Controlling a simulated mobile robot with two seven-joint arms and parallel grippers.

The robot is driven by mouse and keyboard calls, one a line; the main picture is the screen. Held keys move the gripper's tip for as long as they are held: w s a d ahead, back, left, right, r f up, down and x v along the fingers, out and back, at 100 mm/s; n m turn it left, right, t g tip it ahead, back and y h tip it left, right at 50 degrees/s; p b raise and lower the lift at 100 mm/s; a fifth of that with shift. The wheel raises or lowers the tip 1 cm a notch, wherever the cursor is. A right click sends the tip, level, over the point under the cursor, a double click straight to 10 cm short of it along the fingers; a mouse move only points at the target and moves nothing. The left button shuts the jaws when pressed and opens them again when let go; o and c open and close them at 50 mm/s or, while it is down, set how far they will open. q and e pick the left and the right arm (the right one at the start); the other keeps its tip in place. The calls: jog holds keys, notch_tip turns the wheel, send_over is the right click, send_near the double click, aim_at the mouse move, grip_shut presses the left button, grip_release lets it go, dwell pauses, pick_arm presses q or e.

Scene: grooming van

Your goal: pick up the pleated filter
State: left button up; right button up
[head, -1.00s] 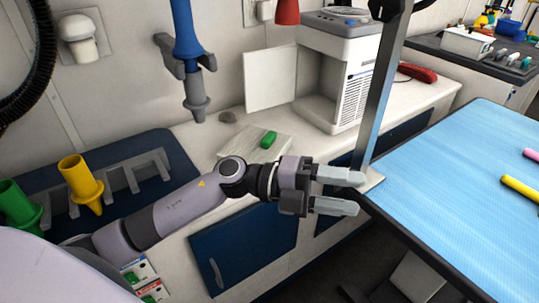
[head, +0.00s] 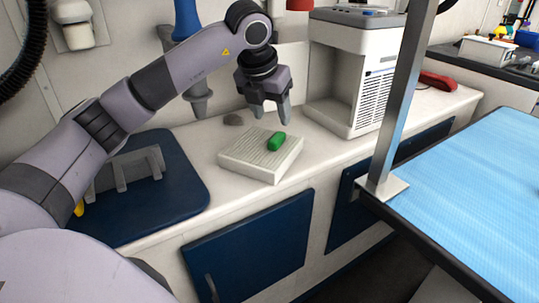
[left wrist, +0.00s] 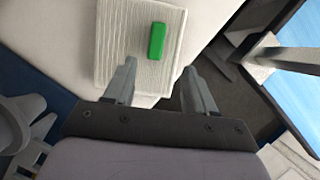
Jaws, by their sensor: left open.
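The pleated filter (head: 250,160) is a flat, pale block with fine ridges, lying on the white counter in the head view. A small green block (head: 276,141) sits on its top; I cannot tell if it is attached. In the left wrist view the filter (left wrist: 118,45) fills the upper middle, with the green block (left wrist: 156,41) near its right side. My left gripper (head: 271,117) is open, empty and pointing down above the filter's back edge in the head view; its fingers (left wrist: 159,68) also show in the left wrist view. My right gripper is not in view.
A white machine (head: 350,75) stands on the counter (head: 190,135) to the right of the filter. A metal post (head: 402,105) rises from the blue table (head: 475,170).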

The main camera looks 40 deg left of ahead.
aim_at(274, 140)
pick_arm(q)
jog(key=x, duration=0.4)
jog(key=s+b+x, duration=0.1)
jog(key=x, duration=0.2)
jog(key=shift+a+f, duration=0.2)
grip_shut()
